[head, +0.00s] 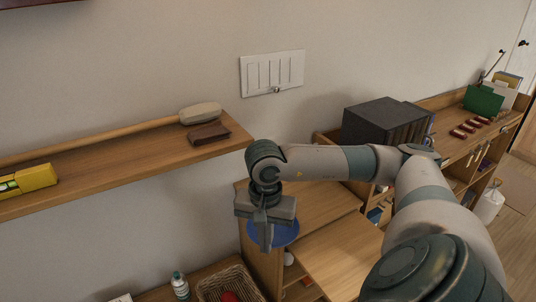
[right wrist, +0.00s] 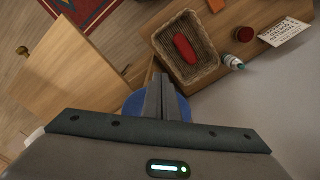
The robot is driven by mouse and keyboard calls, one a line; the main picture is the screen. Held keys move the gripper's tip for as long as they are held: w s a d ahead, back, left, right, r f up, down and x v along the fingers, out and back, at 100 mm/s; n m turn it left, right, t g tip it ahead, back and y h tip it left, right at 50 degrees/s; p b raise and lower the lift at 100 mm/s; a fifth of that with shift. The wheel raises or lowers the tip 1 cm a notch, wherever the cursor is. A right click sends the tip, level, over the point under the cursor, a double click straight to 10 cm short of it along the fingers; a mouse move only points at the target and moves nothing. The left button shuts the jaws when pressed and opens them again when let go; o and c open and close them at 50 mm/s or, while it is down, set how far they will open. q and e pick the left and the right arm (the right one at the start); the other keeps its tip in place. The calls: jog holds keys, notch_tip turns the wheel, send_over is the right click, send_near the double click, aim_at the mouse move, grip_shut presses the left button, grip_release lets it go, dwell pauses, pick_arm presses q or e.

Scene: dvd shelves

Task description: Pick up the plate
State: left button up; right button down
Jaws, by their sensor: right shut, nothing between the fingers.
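The blue plate (head: 285,232) lies on a wooden shelf top in the head view, partly hidden behind my right gripper (head: 266,246). In the right wrist view the blue plate (right wrist: 131,106) shows on both sides of the fingers (right wrist: 162,82). My right gripper points down over the plate with its fingers shut and empty. I cannot tell whether the fingertips touch the plate. My left gripper is not in view.
A wicker basket (right wrist: 157,45) with a red item (right wrist: 184,49) and a bottle (right wrist: 232,62) stand lower down. A wall shelf (head: 110,160) holds a mallet (head: 200,113), a brown block (head: 208,133) and a yellow level (head: 35,178). A dark box (head: 383,121) stands behind my right arm.

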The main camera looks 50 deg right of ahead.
jog(key=s+a+p, duration=0.4)
jog(key=a+p, duration=0.2)
jog(key=a, duration=0.2)
jog(key=shift+a, duration=0.15)
dwell(0.4)
jog(key=shift+s, duration=0.1)
